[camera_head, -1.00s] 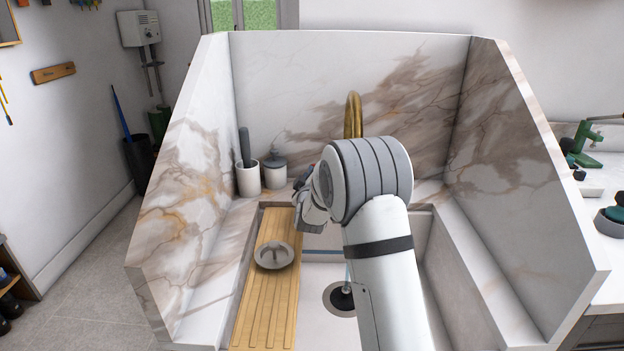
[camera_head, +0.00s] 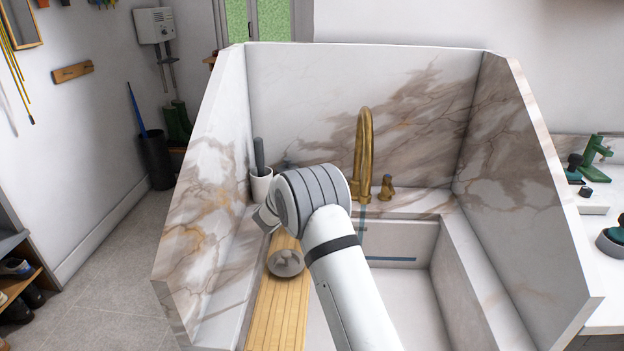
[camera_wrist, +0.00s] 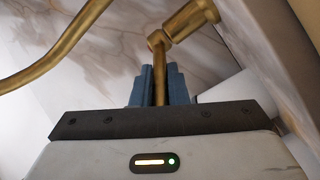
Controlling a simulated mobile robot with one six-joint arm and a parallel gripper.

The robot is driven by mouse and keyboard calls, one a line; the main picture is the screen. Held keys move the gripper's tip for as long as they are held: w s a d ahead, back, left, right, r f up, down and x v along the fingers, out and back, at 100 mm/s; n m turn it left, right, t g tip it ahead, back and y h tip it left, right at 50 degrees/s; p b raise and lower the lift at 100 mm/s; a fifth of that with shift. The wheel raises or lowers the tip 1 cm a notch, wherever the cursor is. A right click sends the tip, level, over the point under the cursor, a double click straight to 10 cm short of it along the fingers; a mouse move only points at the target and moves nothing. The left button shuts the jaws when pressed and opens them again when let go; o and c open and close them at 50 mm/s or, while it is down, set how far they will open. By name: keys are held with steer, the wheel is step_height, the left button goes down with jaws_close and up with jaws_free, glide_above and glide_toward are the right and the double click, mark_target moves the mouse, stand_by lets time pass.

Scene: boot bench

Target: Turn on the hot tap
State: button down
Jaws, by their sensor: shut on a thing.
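The brass tap spout (camera_head: 364,150) rises at the back of the sink. A small brass handle (camera_head: 387,187) stands to its right. The handle on the left is hidden behind my arm in the head view. In the wrist view a brass tap handle (camera_wrist: 190,20) has a thin lever (camera_wrist: 159,75). My gripper (camera_wrist: 159,85) has its blue fingers shut on this lever, one on each side. The curved spout (camera_wrist: 55,55) passes at the left there. A thin bluish streak (camera_head: 362,222), perhaps water, hangs below the spout. My gripper is hidden in the head view.
Marble walls (camera_head: 205,190) enclose the sink (camera_head: 405,290) on the left, back and right (camera_head: 520,160). A wooden drainboard (camera_head: 280,315) with a grey round object (camera_head: 285,263) lies at the left. A white pot (camera_head: 261,186) with a dark handle stands behind it.

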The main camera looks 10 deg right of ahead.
stand_by(0.4)
steer(key=c, duration=1.4)
jaws_free()
steer(key=shift+c, duration=0.2)
steer(key=v, duration=0.8)
steer(key=shift+w, duration=0.1)
